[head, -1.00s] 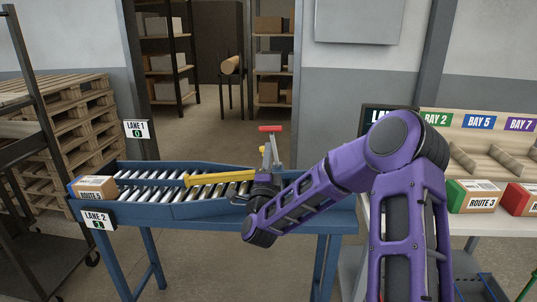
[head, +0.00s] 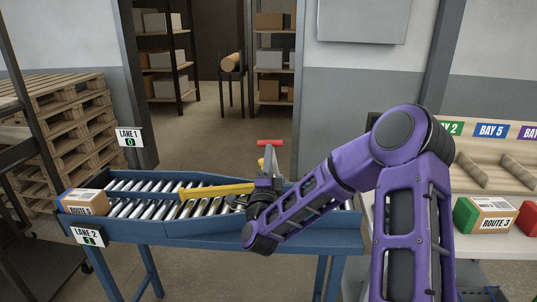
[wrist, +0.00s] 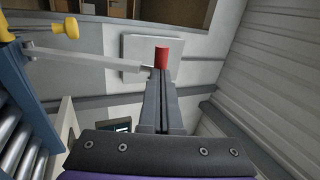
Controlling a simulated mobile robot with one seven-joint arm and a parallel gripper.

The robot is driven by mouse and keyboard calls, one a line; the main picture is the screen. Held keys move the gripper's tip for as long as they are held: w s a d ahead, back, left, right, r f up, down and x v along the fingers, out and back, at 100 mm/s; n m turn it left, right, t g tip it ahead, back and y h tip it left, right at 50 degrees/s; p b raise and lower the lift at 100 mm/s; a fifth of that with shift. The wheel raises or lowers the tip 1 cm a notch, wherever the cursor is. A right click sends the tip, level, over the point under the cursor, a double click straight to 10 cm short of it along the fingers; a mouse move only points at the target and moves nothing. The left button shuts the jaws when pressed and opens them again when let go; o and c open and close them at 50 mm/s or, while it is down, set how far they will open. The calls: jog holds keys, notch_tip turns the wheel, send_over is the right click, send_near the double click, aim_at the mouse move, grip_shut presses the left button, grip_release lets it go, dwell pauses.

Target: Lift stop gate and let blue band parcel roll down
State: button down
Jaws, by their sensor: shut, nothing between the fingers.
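The parcel (head: 86,202) is a cardboard box with a blue band on its left side and a route label. It sits at the left end of the blue-framed roller conveyor (head: 190,228). The stop gate is a yellow bar (head: 216,191) lying across the rollers, with a red handle (head: 270,143) standing near its right end. My gripper (head: 267,162) is shut and empty, pointing up just below the red handle. In the wrist view the red handle (wrist: 161,57) shows just beyond my closed fingertips (wrist: 160,76), with a metal rod beside it. Contact cannot be told.
Lane 1 (head: 129,138) and Lane 2 (head: 88,236) signs hang on the left. Wooden pallets (head: 70,130) stand behind left. A right-hand table holds a green-ended box (head: 485,214) below bay signs. The rollers between parcel and yellow bar are clear.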

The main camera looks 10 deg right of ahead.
jog(key=w+r+g+p, duration=0.1)
jog(key=r+p, duration=0.1)
jog(key=w+d+r+g+p, duration=0.1)
jog(key=w+r+p, duration=0.1)
jog(key=p, duration=0.1)
jog(key=shift+w, duration=0.2)
jog(key=w+d+r+g, duration=0.1)
jog(key=w+d+r, duration=0.1)
jog(key=w, duration=0.5)
jog(key=shift+r, duration=0.35)
jog(key=shift+w, duration=0.1)
jog(key=shift+b, duration=0.3)
